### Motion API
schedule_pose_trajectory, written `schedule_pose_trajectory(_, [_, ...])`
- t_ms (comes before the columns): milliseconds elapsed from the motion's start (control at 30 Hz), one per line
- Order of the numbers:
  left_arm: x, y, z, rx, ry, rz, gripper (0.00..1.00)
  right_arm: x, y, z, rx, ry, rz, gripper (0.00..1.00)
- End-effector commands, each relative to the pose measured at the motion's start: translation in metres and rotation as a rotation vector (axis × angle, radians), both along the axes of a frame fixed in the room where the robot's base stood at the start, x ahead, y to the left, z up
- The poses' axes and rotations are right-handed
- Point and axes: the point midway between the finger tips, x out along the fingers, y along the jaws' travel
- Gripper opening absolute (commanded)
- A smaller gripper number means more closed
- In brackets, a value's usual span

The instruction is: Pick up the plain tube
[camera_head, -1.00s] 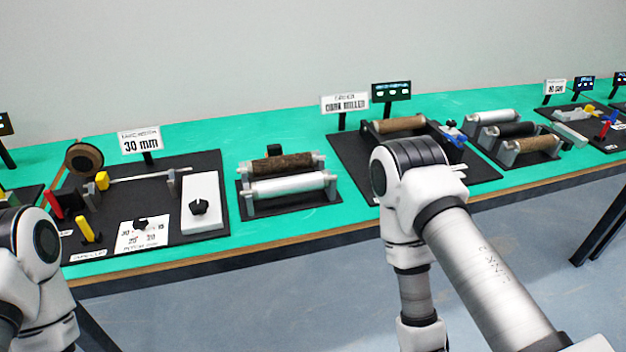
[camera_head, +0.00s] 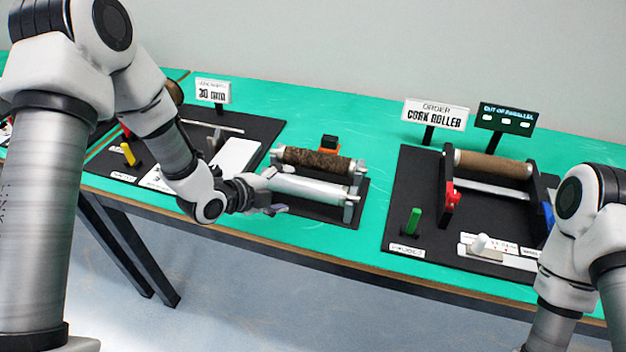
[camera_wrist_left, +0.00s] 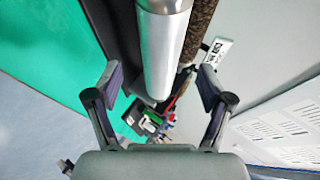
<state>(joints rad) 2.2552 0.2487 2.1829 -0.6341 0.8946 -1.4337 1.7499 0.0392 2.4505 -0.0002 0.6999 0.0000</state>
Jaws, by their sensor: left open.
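The plain tube (camera_head: 308,188) is smooth and silvery. It lies level at the front of a small black two-tube rack, in front of a dark, rough cork-like tube (camera_head: 318,161). My left gripper (camera_head: 276,192) is open at the left end of the plain tube. In the left wrist view the plain tube (camera_wrist_left: 162,50) runs down from the top between the two spread fingers, with space on both sides. Whether the fingers are level with the tube or short of it I cannot tell. My right arm shows at the right edge, but its gripper is out of view.
The rack (camera_head: 359,190) stands on a green table (camera_head: 385,160). A station at the right has a brown roller (camera_head: 492,165), a green peg (camera_head: 413,222) and a "CORK ROLLER" sign (camera_head: 436,114). A black station board (camera_head: 262,130) with a white block lies at the left.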

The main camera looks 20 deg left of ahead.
Motion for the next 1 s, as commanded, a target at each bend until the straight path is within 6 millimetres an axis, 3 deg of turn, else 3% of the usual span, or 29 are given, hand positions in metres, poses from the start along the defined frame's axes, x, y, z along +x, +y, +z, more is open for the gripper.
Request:
schedule_pose_trajectory(300, [0.037,-0.027,-0.023,0.000,0.004,-0.001,0.80,0.000,0.000,0.015,0.000,-0.001,-0.001,0.40])
schedule_pose_trajectory(567, [0.041,-0.028,-0.026,-0.003,0.005,0.003,0.80,0.000,0.000,0.014,0.000,-0.001,-0.001,0.40])
schedule_pose_trajectory(700, [0.041,-0.028,-0.026,-0.003,0.005,0.003,0.31,0.000,0.000,0.014,0.000,-0.001,-0.001,0.40])
schedule_pose_trajectory(800, [0.041,-0.028,-0.026,-0.003,0.005,0.003,0.00,0.000,0.000,0.014,0.000,-0.001,-0.001,0.40])
schedule_pose_trajectory(1000, [0.041,-0.028,-0.026,-0.003,0.004,0.003,0.00,0.000,0.000,0.014,0.000,-0.001,-0.001,0.40])
